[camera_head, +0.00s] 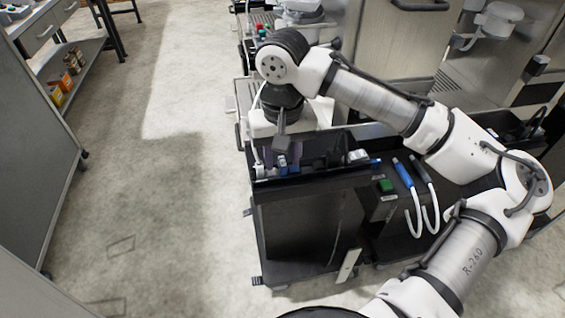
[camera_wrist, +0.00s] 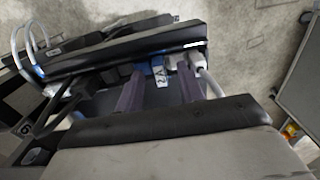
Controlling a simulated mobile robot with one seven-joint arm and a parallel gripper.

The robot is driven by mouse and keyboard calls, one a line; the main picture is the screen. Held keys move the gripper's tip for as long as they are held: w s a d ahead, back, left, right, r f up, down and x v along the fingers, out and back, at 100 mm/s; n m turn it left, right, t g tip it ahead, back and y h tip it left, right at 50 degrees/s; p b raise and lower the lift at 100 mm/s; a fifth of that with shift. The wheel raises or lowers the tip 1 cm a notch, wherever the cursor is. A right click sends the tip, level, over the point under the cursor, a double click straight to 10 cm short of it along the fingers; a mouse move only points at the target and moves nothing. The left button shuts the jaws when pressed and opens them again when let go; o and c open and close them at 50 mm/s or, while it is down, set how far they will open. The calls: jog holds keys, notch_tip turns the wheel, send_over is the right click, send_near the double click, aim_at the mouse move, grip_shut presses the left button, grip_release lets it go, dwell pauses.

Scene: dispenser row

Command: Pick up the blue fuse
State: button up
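In the wrist view, a small blue fuse (camera_wrist: 158,63) with a white marked label sits in the black tray of the cart. The two dark purple fingers of my gripper (camera_wrist: 160,74) stand apart on either side of it, with a visible gap to each. My gripper is open, and I cannot tell how deep the fingers reach around the fuse. In the head view, my gripper (camera_head: 285,153) points down into the left end of the tray. The blue fuse (camera_head: 283,168) shows small there, partly covered by the gripper.
The black cart (camera_head: 300,222) carries the tray. A white piece with a cable (camera_wrist: 200,66) stands close beside one finger. Blue-ended and grey-ended white hoses (camera_head: 404,173) and a green button (camera_head: 386,186) are to the right. The floor at left is clear.

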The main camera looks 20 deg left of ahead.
aim_at(282, 161)
jog(key=shift+f, duration=0.45)
grip_shut()
jog(key=shift+r, duration=0.15)
notch_tip(282, 161, up, 20)
dwell(0.5)
jog(key=shift+r+p, duration=0.9)
jog(key=shift+p, duration=0.3)
dwell(1.0)
